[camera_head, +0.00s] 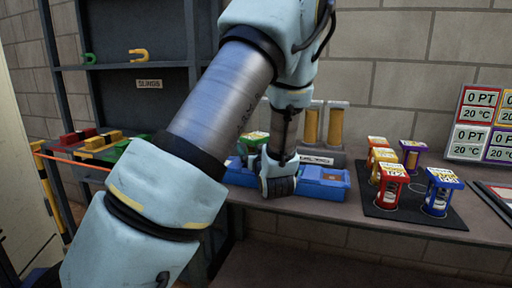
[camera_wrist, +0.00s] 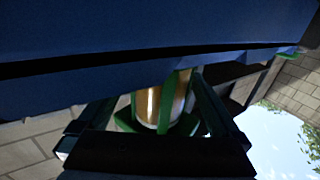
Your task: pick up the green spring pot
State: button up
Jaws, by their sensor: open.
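The green spring pot shows in the wrist view (camera_wrist: 160,108) as a green frame around an amber-gold cylinder. It lies between the two dark fingers of my gripper, which are apart. I cannot tell whether either finger touches it. In the head view, a green-edged top with a pale label (camera_head: 253,138) shows just left of my gripper (camera_head: 278,186), partly hidden by my arm. My gripper points down at the blue tray (camera_head: 322,186) on the bench.
A black mat (camera_head: 408,212) at the right holds several pots, including a red one (camera_head: 390,186) and a blue one (camera_head: 440,190). Amber cylinders (camera_head: 335,125) stand behind the tray. Coloured blocks (camera_head: 95,142) lie on the left. Sign boards (camera_head: 480,125) stand at the right.

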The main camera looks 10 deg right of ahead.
jog(key=shift+w, duration=0.4)
grip_shut()
dwell(0.6)
